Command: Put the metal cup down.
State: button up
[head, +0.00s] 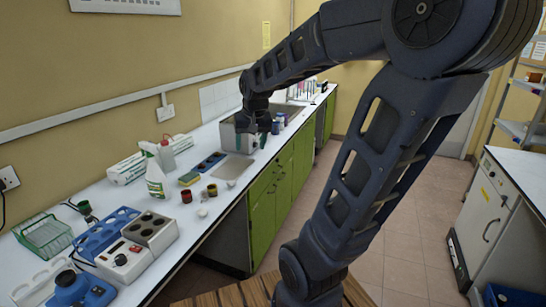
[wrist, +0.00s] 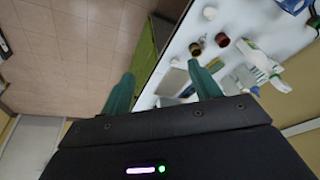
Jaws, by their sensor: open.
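My gripper (head: 251,138) is over the far part of the white counter, by a grey box-like object (head: 228,136). In the wrist view the two green fingers of my gripper (wrist: 160,70) are spread apart with nothing held between them. The counter edge and the floor show beyond them. I cannot make out a metal cup for certain in either view. A red cup (head: 187,197) and a dark brown cup (head: 212,190) stand upright on the counter, apart from my gripper. They also show in the wrist view as a red cup (wrist: 222,40) and a dark cup (wrist: 195,49).
The white counter (head: 222,208) runs along the wall above green cupboards (head: 268,198). Small blue containers (head: 280,122) stand close beyond my gripper. The floor to the right is open.

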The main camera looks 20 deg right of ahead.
jog(key=s+d+n+t, duration=0.1)
jog(key=s+d, duration=0.1)
jog(key=s, duration=1.1)
jog(key=shift+d+r+n, duration=0.2)
jog(key=shift+r+n, duration=0.1)
jog(key=shift+o, duration=0.5)
